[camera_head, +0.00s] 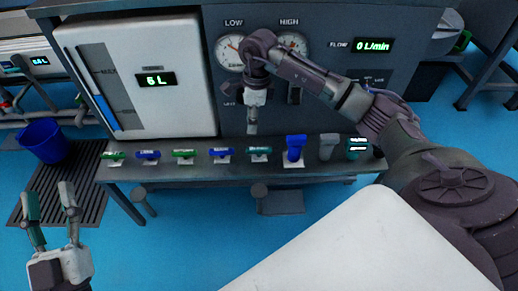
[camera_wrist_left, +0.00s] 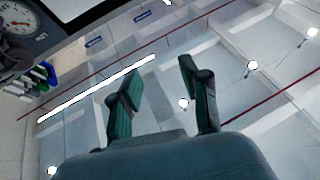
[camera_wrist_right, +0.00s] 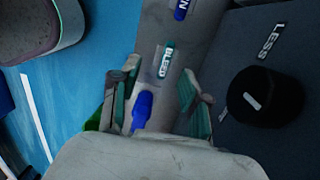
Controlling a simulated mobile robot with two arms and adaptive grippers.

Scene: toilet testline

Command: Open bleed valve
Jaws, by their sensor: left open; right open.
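The bleed valve (camera_head: 260,152) is the small teal piece on a white base in the row on the shelf below the panel. In the right wrist view, a teal piece marked BLEED (camera_wrist_right: 165,61) lies ahead, between the fingertips as seen there. My right gripper (camera_head: 252,130) points down in front of the panel, above and apart from the valve. Its fingers (camera_wrist_right: 160,74) are open and hold nothing. My left gripper (camera_head: 48,195) is open and empty at the lower left, far from the valve; its open fingers (camera_wrist_left: 160,72) show in the left wrist view.
An upright blue handle (camera_head: 295,149) stands just right of the valve, and a blue piece (camera_head: 221,154) lies to its left. A dark knob (camera_wrist_right: 264,97) by the word LESS sticks out of the panel. A blue bucket (camera_head: 44,141) stands at the left.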

